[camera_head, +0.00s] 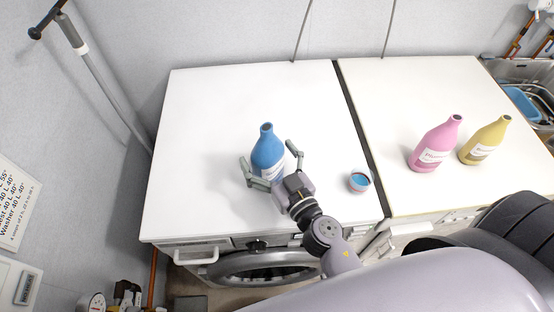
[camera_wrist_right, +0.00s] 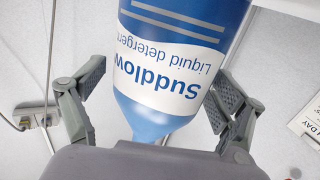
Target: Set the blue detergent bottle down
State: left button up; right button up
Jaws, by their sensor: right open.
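The blue detergent bottle (camera_head: 267,149) stands upright on the white top of the left washing machine (camera_head: 205,115). It has no cap on, and its white label shows upside down in the right wrist view (camera_wrist_right: 168,75). My right gripper (camera_head: 268,156) is open, with one finger on each side of the bottle. In the wrist view the left finger is clear of the bottle; the right finger is close to it, and I cannot tell if it touches. My left gripper is not in view.
A small cup with blue inside (camera_head: 360,181) stands to the right of my gripper. A pink bottle (camera_head: 436,146) and a yellow bottle (camera_head: 485,141) stand on the right machine's top (camera_head: 400,100). The left machine's top is clear behind and left of the blue bottle.

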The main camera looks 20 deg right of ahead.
jog(key=s+d+b, duration=0.1)
jog(key=s+b, duration=0.6)
jog(key=s, duration=0.5)
jog(key=shift+d+r, duration=0.15)
jog(key=shift+d, duration=0.2)
jog(key=shift+w, duration=0.1)
dwell(0.8)
